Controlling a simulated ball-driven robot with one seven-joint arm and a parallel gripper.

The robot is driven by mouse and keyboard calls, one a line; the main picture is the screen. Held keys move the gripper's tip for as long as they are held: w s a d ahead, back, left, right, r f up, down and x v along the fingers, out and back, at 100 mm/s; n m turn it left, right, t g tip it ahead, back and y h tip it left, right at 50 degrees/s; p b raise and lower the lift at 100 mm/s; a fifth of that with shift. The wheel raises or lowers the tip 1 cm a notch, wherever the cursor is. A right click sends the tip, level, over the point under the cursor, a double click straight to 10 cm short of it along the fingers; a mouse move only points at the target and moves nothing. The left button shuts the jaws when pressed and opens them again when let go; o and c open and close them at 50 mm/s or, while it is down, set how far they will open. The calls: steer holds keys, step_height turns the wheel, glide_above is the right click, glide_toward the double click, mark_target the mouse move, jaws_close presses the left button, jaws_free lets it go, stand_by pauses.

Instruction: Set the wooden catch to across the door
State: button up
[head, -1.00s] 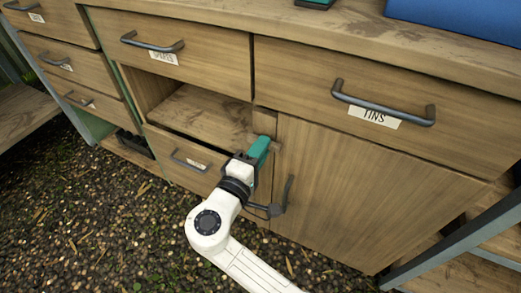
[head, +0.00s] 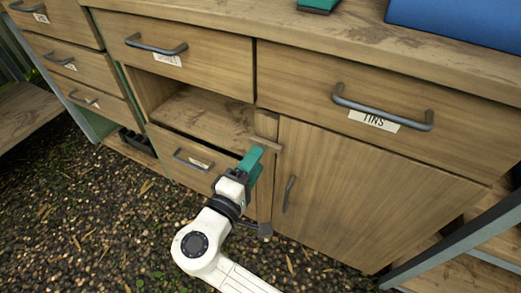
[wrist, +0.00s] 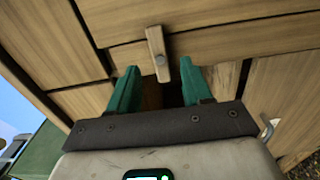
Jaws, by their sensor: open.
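The wooden catch (head: 266,126) is a small pale block at the upper left corner of the door, on the post beside the open compartment. In the wrist view the catch (wrist: 156,48) stands roughly upright with a round screw head on it, just beyond and between my fingertips. The door (head: 355,195) is a plain wooden panel that looks shut, with a dark upright handle (head: 288,194) near its left edge. My gripper (head: 254,158) has green fingers, spread and empty, just below the catch. I see no clear contact.
The "TINS" drawer (head: 460,115) with its bar handle lies above the door. An open compartment (head: 205,118) is left of the catch, with a labelled drawer (head: 172,162) below. A blue object (head: 455,22) lies on the worktop. Gravelly ground is in front.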

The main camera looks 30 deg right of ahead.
steer(key=p+v, duration=0.1)
steer(key=v, duration=0.5)
steer(key=shift+a, duration=0.15)
steer(key=shift+s, duration=0.15)
steer(key=s+d+f+m+g+y, duration=0.4)
steer(key=s+d+f+g+y, duration=0.35)
steer(key=d+f, duration=0.6)
steer(key=s+d+f+m+g+y, duration=0.1)
steer(key=s+m+y, duration=0.15)
steer(key=s, duration=0.55)
steer(key=s+d+f+m+g+y, duration=0.15)
steer(key=s+y, duration=0.25)
steer(key=s, duration=0.4)
step_height(320, 180, up, 31)
steer(key=p, duration=3.2)
steer(key=shift+w+r+n, duration=0.15)
steer(key=shift+w+n, duration=0.15)
steer(key=shift+d, duration=0.15)
